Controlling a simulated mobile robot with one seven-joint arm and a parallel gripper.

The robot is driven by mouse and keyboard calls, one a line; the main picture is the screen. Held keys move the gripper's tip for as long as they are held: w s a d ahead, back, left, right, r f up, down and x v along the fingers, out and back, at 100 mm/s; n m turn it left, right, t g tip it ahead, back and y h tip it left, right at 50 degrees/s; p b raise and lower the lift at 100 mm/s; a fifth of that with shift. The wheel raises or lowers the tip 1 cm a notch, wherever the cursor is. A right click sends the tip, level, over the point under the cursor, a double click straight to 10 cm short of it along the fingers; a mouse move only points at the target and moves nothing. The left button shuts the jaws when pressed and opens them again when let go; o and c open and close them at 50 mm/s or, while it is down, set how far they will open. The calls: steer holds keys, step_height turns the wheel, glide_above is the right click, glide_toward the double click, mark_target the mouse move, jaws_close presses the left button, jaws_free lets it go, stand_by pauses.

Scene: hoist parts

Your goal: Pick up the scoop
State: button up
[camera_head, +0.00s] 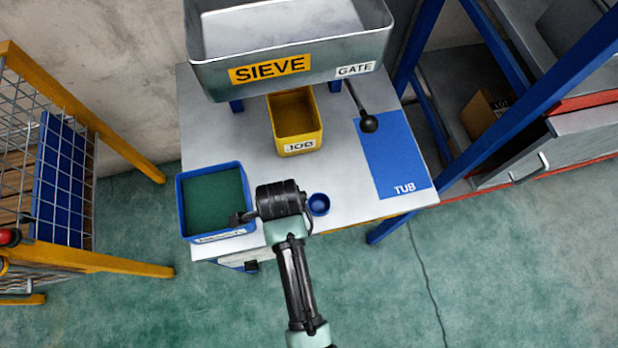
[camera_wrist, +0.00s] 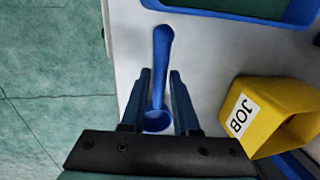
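The blue scoop lies on the grey table top. In the wrist view the scoop (camera_wrist: 161,52) shows its long handle pointing up the picture and its round bowl at the lower end. In the head view only the scoop's bowl (camera_head: 319,204) shows, just right of my wrist; the handle is hidden behind my arm. My gripper (camera_wrist: 160,74) is open. Its two dark fingers stand on either side of the scoop in the wrist view, with a gap on both sides. I cannot tell how far above the table the fingertips are.
A blue bin (camera_head: 240,177) with green contents stands left of my wrist. A yellow JOB bin (camera_head: 317,134) stands behind, under the SIEVE hopper (camera_head: 215,78). The gate lever (camera_head: 368,123) hangs beside it. The blue TUB mat (camera_head: 394,160) is bare. Blue frame posts rise at right.

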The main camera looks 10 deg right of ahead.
steer(key=shift+w+f, duration=0.15)
steer(key=shift+f, duration=0.55)
jaws_close()
step_height(320, 180, up, 10)
steer(key=p, duration=0.1)
steer(key=shift+c, duration=0.8)
jaws_free()
jaws_close()
